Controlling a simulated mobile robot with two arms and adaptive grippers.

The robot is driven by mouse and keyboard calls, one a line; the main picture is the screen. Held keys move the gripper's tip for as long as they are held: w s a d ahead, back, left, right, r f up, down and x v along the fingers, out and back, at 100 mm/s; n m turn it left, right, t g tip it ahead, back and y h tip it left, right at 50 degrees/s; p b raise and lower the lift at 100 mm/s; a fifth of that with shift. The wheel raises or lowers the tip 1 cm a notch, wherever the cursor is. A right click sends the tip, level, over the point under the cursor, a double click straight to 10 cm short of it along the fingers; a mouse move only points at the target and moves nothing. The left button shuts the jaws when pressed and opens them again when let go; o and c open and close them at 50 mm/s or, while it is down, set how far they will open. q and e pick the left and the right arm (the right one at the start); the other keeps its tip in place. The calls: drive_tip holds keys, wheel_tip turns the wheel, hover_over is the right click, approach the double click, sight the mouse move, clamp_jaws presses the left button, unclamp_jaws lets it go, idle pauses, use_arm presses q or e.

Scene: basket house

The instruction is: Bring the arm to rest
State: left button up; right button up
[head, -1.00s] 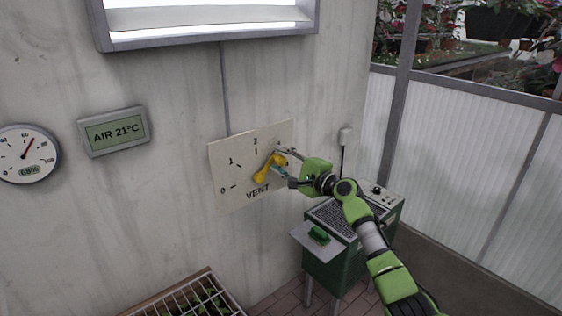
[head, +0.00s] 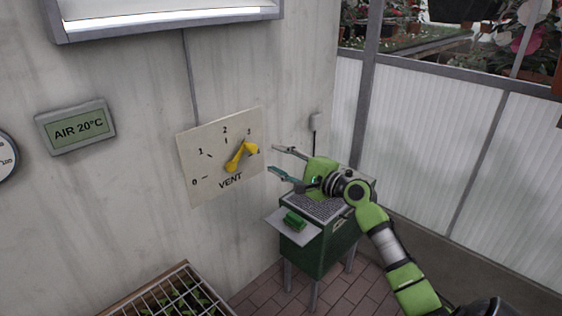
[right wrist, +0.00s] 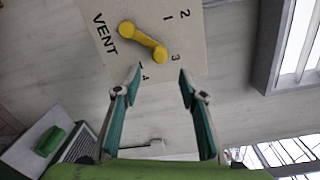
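My right gripper (head: 272,159) is open and empty, just to the right of the VENT panel (head: 200,140) in the head view. In the right wrist view, its two fingers (right wrist: 160,72) are spread apart, with nothing between them. The yellow lever (head: 241,156) on the panel points up and right, its outer end near the 3 and 4 marks. The lever also shows in the right wrist view (right wrist: 145,41), beyond the fingertips and not touching them. My left gripper is not in view.
A green cabinet (head: 322,252) with a tray and green brush (head: 294,221) stands below my right gripper. A display (head: 76,129) on the wall reads AIR 20°C. A wire rack of plants (head: 170,295) is at the bottom. White panels (head: 440,140) line the right.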

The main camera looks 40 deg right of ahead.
drive_tip(key=shift+s, duration=0.3)
idle(0.4)
